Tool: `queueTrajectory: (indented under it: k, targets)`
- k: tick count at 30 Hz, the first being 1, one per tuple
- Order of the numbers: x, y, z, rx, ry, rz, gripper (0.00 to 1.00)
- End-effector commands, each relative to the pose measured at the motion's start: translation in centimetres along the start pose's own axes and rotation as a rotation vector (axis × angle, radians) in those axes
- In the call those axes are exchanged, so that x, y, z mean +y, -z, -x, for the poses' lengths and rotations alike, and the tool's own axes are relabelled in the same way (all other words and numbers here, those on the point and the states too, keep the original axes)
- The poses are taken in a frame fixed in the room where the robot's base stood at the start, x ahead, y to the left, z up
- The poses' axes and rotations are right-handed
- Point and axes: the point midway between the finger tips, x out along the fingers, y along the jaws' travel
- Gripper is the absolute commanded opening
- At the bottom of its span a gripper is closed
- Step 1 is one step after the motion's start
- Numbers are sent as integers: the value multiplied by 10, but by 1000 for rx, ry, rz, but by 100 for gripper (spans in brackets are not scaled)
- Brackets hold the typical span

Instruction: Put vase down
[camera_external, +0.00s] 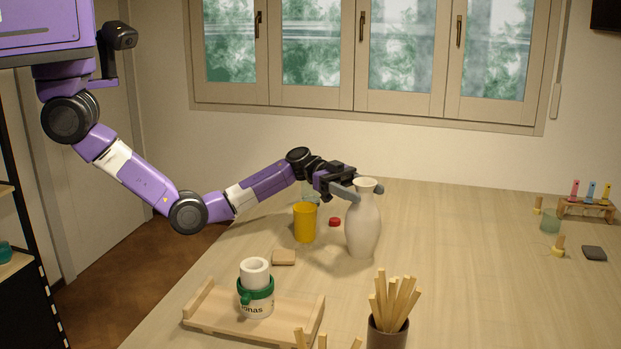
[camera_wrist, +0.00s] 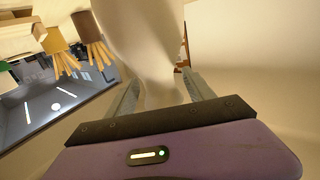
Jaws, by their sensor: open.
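The vase (camera_external: 363,228) is cream-white, with a narrow neck and a flared lip. It stands upright on the wooden table (camera_external: 480,262) in the external view. My gripper (camera_external: 358,191) is at the vase's neck, with its fingers on either side of it. In the wrist view, the pale vase (camera_wrist: 140,40) fills the upper middle, and the two grey fingers of my gripper (camera_wrist: 162,92) are spread around its neck. The fingers are open; whether either one touches the neck is hard to tell.
A yellow cup (camera_external: 305,223) and a small red object (camera_external: 335,222) stand left of the vase. A dark pot (camera_external: 387,335) of sticks stands in front. The table right of the vase is largely clear.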

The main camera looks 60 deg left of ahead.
Motion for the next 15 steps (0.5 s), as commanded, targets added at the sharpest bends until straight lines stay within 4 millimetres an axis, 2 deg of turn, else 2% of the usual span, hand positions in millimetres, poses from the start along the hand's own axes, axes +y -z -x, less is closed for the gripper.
queueTrajectory:
  k: [1, 7, 12, 15]
  targets:
    - [-1, -3, 13, 1, 3, -2, 62]
    - [-1, -2, 53, 0, 3, -3, 62]
    - [0, -1, 75, 0, 1, -2, 62]
    - [0, 0, 82, 0, -1, -1, 62]
